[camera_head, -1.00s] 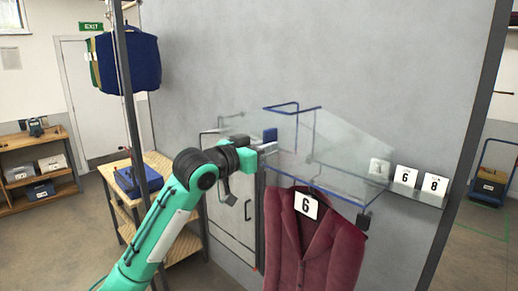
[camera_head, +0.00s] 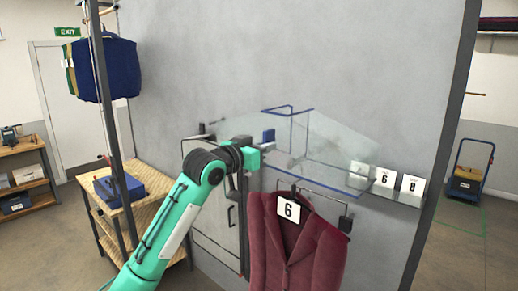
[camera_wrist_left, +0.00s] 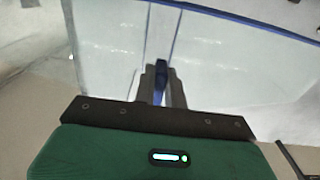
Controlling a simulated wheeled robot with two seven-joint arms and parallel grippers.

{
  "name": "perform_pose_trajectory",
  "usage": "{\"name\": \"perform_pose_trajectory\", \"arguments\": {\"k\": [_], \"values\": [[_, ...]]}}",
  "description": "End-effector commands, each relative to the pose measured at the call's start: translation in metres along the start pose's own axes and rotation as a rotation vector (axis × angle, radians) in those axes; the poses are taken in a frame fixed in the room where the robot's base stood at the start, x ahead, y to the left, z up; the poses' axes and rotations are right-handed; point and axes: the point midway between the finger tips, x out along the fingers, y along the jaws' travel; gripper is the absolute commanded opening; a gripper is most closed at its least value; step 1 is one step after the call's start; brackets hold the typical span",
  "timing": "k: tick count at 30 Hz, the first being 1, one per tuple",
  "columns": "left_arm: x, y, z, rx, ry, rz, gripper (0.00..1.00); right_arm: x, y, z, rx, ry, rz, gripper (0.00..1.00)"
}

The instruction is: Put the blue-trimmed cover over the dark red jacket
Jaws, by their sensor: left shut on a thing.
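The dark red jacket (camera_head: 294,245) hangs at the lower middle of the head view, with a white number 6 tag on its front. The clear cover with blue trim (camera_head: 335,146) is held in the air above the jacket's shoulders. Its lower blue edge slopes down to the right, and the jacket's body shows bare below it. My left gripper (camera_head: 286,161) is at the cover's left side. In the wrist view its fingers (camera_wrist_left: 160,88) are shut on a blue tab of the cover (camera_wrist_left: 230,55). My right gripper is not in view.
A grey wall panel (camera_head: 220,60) stands behind. Number cards (camera_head: 385,177) stand on a small ledge to the right of the cover. Dark blue garments (camera_head: 105,68) hang at upper left. A wooden shelf (camera_head: 135,208) with a blue box (camera_head: 105,188) stands at left.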

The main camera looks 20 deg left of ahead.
Motion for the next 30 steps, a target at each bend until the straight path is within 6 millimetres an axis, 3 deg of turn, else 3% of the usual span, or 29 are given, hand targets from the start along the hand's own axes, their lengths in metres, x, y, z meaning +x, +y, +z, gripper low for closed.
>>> {"name": "perform_pose_trajectory", "arguments": {"k": [23,30], "values": [[0.055,-0.002,-0.001,0.0,0.0,0.0,0.0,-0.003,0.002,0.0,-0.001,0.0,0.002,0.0],[0.054,-0.002,0.019,0.0,-0.001,0.0,0.0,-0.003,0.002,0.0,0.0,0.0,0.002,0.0]]}}
